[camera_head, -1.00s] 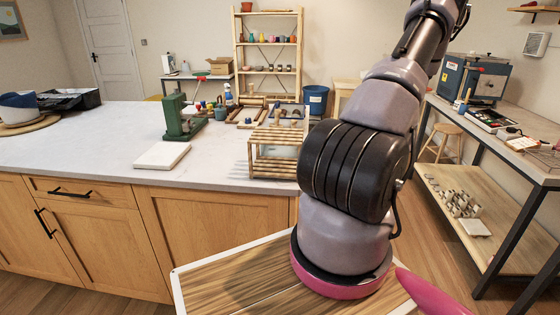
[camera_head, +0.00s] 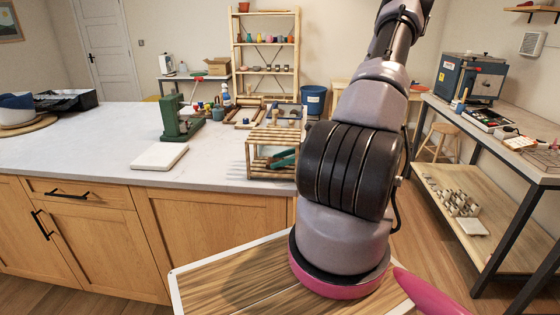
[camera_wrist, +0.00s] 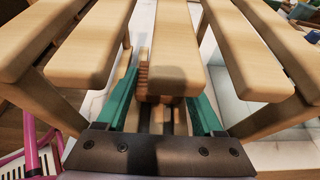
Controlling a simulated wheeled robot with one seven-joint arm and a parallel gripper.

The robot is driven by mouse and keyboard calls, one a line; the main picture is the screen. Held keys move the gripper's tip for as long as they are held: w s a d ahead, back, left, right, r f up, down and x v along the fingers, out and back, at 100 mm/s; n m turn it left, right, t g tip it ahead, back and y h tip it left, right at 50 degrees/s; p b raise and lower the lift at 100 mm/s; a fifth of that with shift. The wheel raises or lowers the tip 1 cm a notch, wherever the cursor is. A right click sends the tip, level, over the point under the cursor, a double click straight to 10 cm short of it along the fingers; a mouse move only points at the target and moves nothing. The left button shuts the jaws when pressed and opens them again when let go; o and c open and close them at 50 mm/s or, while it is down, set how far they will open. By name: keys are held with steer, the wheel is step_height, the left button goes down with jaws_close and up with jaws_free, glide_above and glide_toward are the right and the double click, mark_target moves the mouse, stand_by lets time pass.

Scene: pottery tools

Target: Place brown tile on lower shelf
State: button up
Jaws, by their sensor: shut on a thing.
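The wooden slatted rack (camera_head: 250,160) stands on the grey counter, with an upper and a lower tier of slats. My gripper (camera_head: 284,159) shows as teal fingers between the two tiers, left of my arm. In the wrist view, its fingers (camera_wrist: 165,100) reach in under the upper slats (camera_wrist: 175,45), spread to either side of the middle slat's end. They are shut on the brown tile, which is mostly hidden by that slat. A brown ridged edge (camera_wrist: 143,75) shows by the left finger, perhaps part of the tile. I cannot tell whether the tile touches the lower slats.
The upper slats lie close over my fingers, and rack posts stand at the sides. A white slab (camera_head: 160,156) lies left of the rack, with a green press (camera_head: 180,120) behind it.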

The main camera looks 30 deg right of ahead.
steer(key=shift+f, duration=0.1)
steer(key=o, duration=1.3)
steer(key=shift+f, duration=0.1)
steer(key=shift+r, duration=0.2)
steer(key=v, duration=1.2)
